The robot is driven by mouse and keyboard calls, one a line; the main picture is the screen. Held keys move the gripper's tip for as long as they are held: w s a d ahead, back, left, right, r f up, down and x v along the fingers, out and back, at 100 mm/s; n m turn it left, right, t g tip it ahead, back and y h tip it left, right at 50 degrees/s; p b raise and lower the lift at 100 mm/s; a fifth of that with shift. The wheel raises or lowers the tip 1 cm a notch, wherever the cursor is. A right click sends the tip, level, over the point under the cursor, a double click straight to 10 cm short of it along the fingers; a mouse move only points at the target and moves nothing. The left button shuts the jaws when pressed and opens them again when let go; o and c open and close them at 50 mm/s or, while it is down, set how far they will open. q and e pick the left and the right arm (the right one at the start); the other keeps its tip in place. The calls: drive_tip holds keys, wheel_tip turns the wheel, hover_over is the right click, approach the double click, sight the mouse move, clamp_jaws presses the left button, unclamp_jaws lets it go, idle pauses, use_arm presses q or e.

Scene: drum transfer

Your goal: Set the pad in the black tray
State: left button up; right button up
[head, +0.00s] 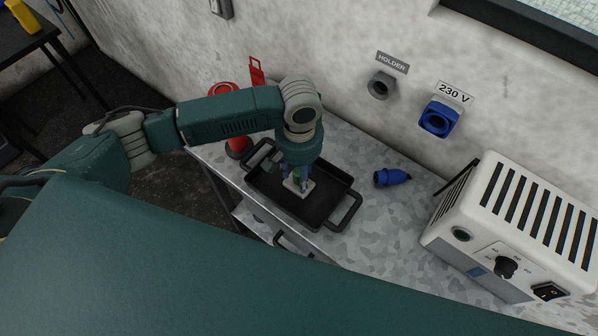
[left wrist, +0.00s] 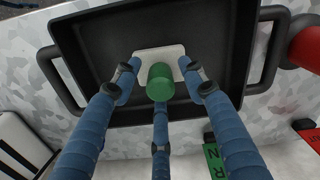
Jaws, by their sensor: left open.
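The black tray (head: 330,213) with two side handles lies on the metal bench. The pad (head: 306,186), a pale square plate, is inside the tray and looks flat on its floor. In the left wrist view the pad (left wrist: 150,52) has a green round knob (left wrist: 160,82) on top. My left gripper (head: 297,180) points down into the tray right over the pad. Its blue fingers (left wrist: 161,88) are open and spread around the knob, with visible gaps beside it. The fingers hide part of the pad in the head view. My right gripper is not in view.
A blue plug (head: 391,177) lies on the bench right of the tray. A red object (head: 224,90) stands behind my left arm. A white power unit (head: 510,230) stands at the right. A wall socket (head: 438,120) and a holder (head: 381,86) are above the bench.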

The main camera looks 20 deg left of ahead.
use_arm(q)
wheel_tip(320, 180, up, 12)
drive_tip(key=b, duration=0.1)
drive_tip(key=shift+r+b, duration=0.15)
drive_tip(key=shift+b, duration=0.25)
